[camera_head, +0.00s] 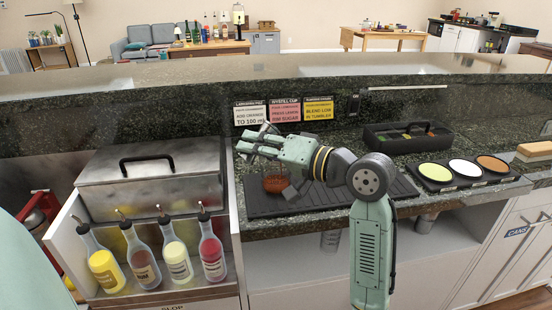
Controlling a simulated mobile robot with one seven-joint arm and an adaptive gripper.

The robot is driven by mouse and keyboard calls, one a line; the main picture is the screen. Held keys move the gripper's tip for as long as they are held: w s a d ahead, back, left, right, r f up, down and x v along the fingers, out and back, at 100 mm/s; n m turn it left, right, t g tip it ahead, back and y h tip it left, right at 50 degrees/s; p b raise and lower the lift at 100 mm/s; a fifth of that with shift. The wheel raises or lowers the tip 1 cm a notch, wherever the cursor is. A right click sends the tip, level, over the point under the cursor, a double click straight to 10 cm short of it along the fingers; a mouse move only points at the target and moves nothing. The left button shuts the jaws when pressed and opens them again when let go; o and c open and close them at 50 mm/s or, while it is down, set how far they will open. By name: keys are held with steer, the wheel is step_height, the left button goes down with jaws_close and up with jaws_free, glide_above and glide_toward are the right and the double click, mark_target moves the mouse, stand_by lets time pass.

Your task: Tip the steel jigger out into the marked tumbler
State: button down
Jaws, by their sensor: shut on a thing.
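My gripper (254,146) is at the end of my arm, over the left part of the dark bar mat (330,194), pointing left. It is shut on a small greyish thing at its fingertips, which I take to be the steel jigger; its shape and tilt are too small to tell. I cannot make out the marked tumbler; my gripper and arm cover part of the mat. A brown-orange round thing (276,183) lies on the mat below my gripper.
Several pour-spout bottles (172,258) stand in the rack at left, before a steel lidded box (150,175). A black caddy (408,136) and a tray of three coloured discs (462,170) lie to the right.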

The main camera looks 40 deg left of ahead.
steer(key=shift+s+r+m+y+p, duration=0.1)
steer(key=shift+r+m+y+p, duration=0.25)
steer(key=shift+m, duration=0.45)
stand_by(0.6)
steer(key=shift+f+m+y, duration=0.25)
steer(key=shift+m, duration=0.55)
stand_by(0.4)
steer(key=shift+r+m, duration=0.2)
steer(key=shift+m, duration=0.1)
